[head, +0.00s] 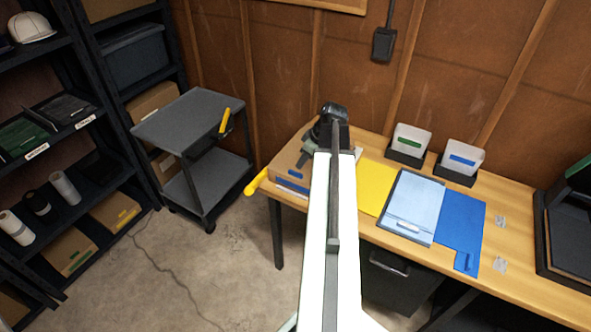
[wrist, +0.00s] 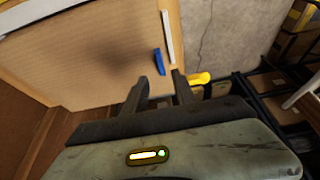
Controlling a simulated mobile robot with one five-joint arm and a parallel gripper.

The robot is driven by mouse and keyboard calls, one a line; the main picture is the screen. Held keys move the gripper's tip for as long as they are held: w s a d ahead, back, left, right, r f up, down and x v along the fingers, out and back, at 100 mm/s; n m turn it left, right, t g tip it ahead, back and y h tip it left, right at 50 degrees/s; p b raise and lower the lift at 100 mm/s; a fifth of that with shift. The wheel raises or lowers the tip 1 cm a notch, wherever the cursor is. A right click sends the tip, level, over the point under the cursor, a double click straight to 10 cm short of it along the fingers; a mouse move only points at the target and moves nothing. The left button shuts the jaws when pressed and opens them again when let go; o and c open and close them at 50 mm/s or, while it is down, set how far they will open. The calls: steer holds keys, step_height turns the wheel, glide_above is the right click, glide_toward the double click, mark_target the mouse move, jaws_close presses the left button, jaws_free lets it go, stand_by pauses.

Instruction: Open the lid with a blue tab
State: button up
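A cardboard-coloured box (head: 287,170) stands at the left end of the workbench. A small blue tab (head: 295,174) shows on it, and a blue strip lies lower on its front. In the wrist view, a broad tan surface (wrist: 95,60) fills the upper left, with the blue tab (wrist: 158,62) near its right edge, beside a pale strip. My gripper (head: 308,154) is over the right part of this box, partly hidden by my arm. In the wrist view my gripper (wrist: 162,80) has its fingers apart with nothing between them. The tab is just beyond the fingertips; I see no contact.
A yellow handle (head: 256,181) sticks out left of the bench. To the right lie a yellow sheet (head: 373,188), a light blue clipboard-like board (head: 413,200) and a blue mat (head: 462,222). Two dark bins (head: 405,158) with white panels stand behind. A grey cart (head: 190,120) stands left.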

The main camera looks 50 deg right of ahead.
mark_target(297, 173)
steer(key=b+x, duration=0.7)
steer(key=x, duration=0.1)
steer(key=shift+s, duration=0.1)
steer(key=shift+r, duration=0.15)
jaws_close()
stand_by(1.0)
